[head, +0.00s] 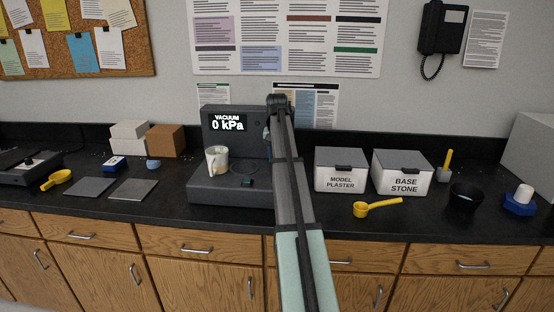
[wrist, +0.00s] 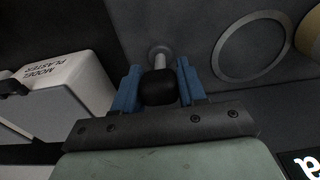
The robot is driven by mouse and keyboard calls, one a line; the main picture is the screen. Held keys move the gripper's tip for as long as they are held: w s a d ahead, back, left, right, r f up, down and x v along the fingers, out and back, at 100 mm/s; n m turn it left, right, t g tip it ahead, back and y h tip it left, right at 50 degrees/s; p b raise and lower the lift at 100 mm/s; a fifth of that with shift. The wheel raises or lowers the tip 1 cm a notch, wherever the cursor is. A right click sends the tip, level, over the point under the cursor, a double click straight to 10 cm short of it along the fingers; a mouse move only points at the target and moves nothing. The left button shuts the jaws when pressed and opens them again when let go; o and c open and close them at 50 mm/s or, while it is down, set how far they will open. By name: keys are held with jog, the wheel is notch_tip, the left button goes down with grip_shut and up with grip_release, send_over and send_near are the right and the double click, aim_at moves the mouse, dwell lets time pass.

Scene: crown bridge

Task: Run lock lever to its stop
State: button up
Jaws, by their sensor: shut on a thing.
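The lock lever shows in the wrist view as a black knob (wrist: 158,90) on a short metal shaft, coming out of a round boss on the dark machine face. My gripper (wrist: 158,78) has its two blue fingers on either side of the knob and is shut on it. In the head view the dark vacuum machine (head: 225,190) stands mid-counter, its display (head: 228,123) reading 0 kPa. My arm hides the machine's right side, the lever and most of my gripper there.
A light cup (head: 217,160) stands on the machine. Right of my arm are the model plaster box (head: 340,183), the base stone box (head: 403,187) and a yellow scoop (head: 377,207). Grey slabs (head: 133,190) lie to the left. A ring (wrist: 252,47) on the machine shows beside the lever.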

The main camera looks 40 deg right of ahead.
jog(key=shift+w+d+g+y, duration=0.3)
jog(key=shift+g+y, duration=0.1)
jog(key=shift+g, duration=0.1)
jog(key=shift+s, duration=0.1)
jog(key=o, duration=1)
jog(key=shift+c, duration=0.2)
jog(key=shift+r, duration=0.15)
jog(key=shift+r, duration=3.65)
